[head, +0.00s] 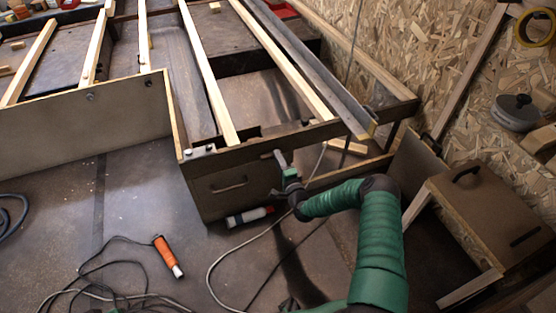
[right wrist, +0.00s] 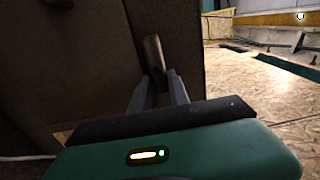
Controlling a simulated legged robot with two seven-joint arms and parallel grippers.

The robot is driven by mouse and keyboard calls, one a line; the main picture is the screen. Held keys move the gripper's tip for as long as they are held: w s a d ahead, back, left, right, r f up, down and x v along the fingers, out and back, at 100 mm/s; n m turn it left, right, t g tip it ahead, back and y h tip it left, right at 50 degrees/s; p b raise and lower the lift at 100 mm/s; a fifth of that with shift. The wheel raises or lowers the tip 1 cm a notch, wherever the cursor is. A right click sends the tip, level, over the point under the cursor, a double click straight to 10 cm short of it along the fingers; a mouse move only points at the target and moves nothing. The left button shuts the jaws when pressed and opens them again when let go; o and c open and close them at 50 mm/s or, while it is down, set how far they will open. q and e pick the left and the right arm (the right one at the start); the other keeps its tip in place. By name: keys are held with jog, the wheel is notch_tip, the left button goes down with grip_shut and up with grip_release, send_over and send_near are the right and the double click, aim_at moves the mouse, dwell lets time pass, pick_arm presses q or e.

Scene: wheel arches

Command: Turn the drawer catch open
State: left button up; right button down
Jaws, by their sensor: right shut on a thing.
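The drawer (head: 222,190) is a dark brown front with a metal bar handle (head: 229,187), set in the end of the bench frame. It looks closed in the head view. The drawer catch (head: 281,158) is a small grey bar at the drawer's upper right. In the right wrist view the catch (right wrist: 153,52) is a brownish metal bar standing nearly upright against the dark panel. My right gripper (head: 289,178) reaches it from the front, and its two grey fingers (right wrist: 160,85) are shut on the catch's lower end. My left gripper is not in view.
An orange-handled tool (head: 167,256) and loose black cables (head: 90,285) lie at lower left. A brown wooden box (head: 490,215) stands right of my arm. Wooden slats cross the bench frame above.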

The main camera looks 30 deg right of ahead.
jog(key=shift+s+d+f, duration=0.15)
jog(key=shift+d, duration=0.1)
jog(key=c, duration=1.2)
grip_release()
jog(key=shift+c, duration=0.2)
jog(key=shift+a, duration=0.1)
jog(key=p+v, duration=0.7)
jog(key=v, duration=0.9)
jog(key=shift+s+a, duration=0.2)
jog(key=shift+s, duration=0.15)
jog(key=shift+w, duration=0.1)
